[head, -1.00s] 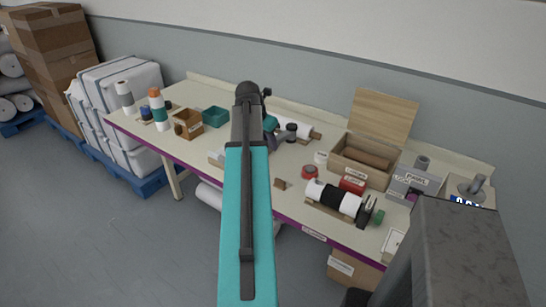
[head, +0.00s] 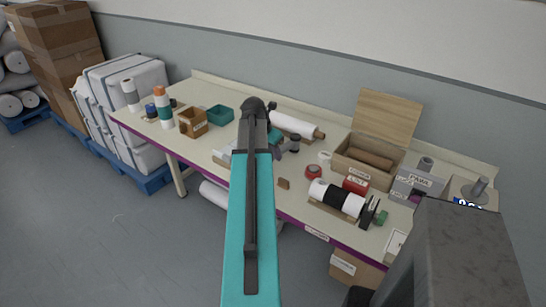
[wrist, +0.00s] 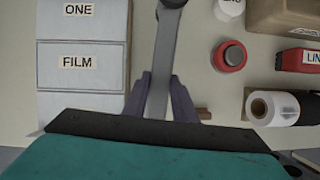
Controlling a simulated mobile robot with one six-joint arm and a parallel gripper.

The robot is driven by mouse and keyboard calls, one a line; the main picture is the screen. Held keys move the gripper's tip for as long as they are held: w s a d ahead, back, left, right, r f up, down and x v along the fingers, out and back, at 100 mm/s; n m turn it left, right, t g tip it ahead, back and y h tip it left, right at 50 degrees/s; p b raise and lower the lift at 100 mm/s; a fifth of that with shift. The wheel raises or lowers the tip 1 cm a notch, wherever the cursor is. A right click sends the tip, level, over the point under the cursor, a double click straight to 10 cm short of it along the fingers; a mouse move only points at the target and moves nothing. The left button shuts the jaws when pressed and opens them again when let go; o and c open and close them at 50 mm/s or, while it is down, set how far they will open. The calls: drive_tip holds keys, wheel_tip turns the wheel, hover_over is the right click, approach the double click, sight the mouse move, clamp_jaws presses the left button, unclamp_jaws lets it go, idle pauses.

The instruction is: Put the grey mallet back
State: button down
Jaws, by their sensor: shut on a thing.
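The grey mallet is in my gripper; its grey handle (wrist: 163,60) runs upward between the fingers in the wrist view. Its dark head end (wrist: 172,3) is cut off by the top edge. In the head view the mallet's end (head: 294,144) shows just right of my arm, over the middle of the bench. My gripper (wrist: 160,88) is shut on the handle, with a purple-grey finger on each side. It also shows in the head view (head: 277,149), partly hidden by my arm. I cannot tell the mallet's height above the bench.
A tray labelled ONE and FILM (wrist: 82,60) lies left of the mallet. A red round tin (wrist: 229,57) and a black-and-white roll (wrist: 272,108) are to the right. On the bench (head: 240,190) stand a white roll (head: 293,124), an open wooden box (head: 345,163) and a teal bin (head: 220,113).

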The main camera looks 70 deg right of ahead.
drive_tip(key=shift+f+p, duration=0.6)
drive_tip(key=shift+f, duration=0.5)
drive_tip(key=shift+a, duration=0.1)
drive_tip(key=c, duration=1.5)
unclamp_jaws()
drive_tip(key=shift+o, duration=0.2)
drive_tip(key=shift+f+b, duration=0.2)
drive_tip(key=shift+b, duration=0.15)
drive_tip(key=shift+f, duration=0.15)
drive_tip(key=b+v, duration=0.2)
drive_tip(key=v, duration=0.3)
drive_tip(key=b+v, duration=0.1)
drive_tip(key=v, duration=0.8)
